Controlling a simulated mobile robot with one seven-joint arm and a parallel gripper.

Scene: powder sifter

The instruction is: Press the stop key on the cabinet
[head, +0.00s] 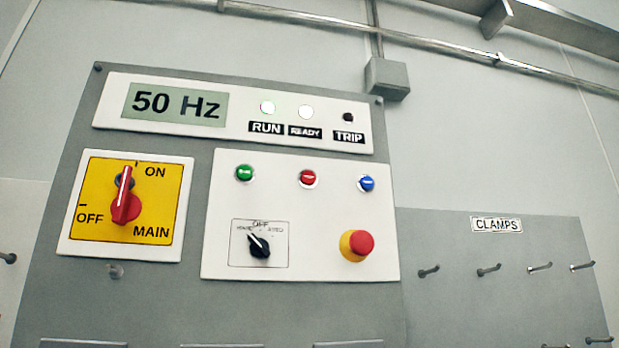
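The grey cabinet (189,305) fills the left and middle of the head view. On its white panel (215,222) a row of three small keys shows: green (244,173), red (307,177) and blue (367,184). Their markings are too small to read, so I cannot tell from lettering which is the stop key. A larger red mushroom button (361,243) on a yellow collar sits below the blue key. The display (176,103) reads 50 Hz. The RUN lamp (268,107) and READY lamp (306,111) look bright; the TRIP lamp (348,117) is dark. My gripper is not in view.
A red MAIN switch (126,203) on a yellow plate points towards ON. A black selector (259,246) sits below the green key. At right a CLAMPS board (496,247) has several protruding hooks. A junction box (387,79) and pipe run above. Nothing blocks the panel.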

